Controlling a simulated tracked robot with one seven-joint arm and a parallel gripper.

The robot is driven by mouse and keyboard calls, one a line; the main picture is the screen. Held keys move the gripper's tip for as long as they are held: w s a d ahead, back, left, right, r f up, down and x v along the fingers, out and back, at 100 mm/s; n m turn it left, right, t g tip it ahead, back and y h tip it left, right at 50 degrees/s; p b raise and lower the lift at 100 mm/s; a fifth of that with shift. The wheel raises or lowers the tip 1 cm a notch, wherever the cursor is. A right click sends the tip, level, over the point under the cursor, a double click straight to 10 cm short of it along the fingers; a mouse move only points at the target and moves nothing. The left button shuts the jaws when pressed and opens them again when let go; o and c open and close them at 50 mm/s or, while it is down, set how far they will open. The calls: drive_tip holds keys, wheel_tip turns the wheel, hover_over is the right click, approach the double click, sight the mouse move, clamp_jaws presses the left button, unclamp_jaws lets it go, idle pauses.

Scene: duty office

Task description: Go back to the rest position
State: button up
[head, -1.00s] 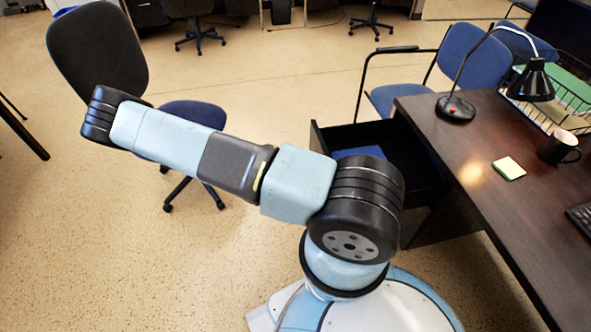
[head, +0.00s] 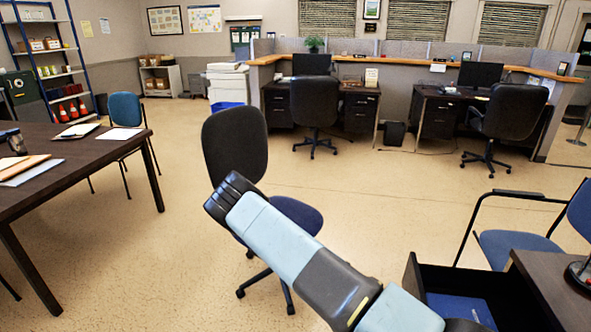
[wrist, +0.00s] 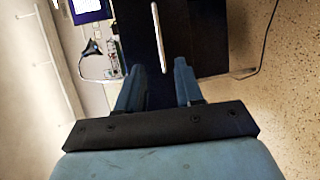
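My gripper (wrist: 160,66) shows in the wrist view with its two dark fingers apart. It is open, with nothing visible held between the fingers. Beyond the fingertips is a dark piece of furniture with a long pale handle or bar (wrist: 157,35). In the head view my arm (head: 290,250) reaches from the lower right up to the left, in front of an office chair. The gripper itself does not show in the head view.
A black-backed chair (head: 235,145) with a blue seat stands just beyond my arm. An open drawer (head: 425,280) with something blue inside (head: 460,308) sticks out at the lower right, beside a dark desk (head: 545,275). A dark table (head: 60,170) is at left.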

drive_tip(key=s+a+r+n+t+y, duration=0.1)
drive_tip(key=a+r+n+t+y, duration=0.3)
drive_tip(key=r, duration=1.1)
drive_tip(key=s+r+m+t+y, duration=0.15)
drive_tip(key=r+y, duration=0.45)
drive_tip(key=r, duration=1)
drive_tip(key=s+r+n+t+y, duration=0.2)
drive_tip(key=s+r+n+t, duration=0.2)
drive_tip(key=s+r+t, duration=0.6)
drive_tip(key=shift+s+d+f+v, duration=0.6)
drive_tip(key=shift+s+v, duration=0.75)
drive_tip(key=shift+v, duration=5.55)
drive_tip(key=shift+n, duration=0.25)
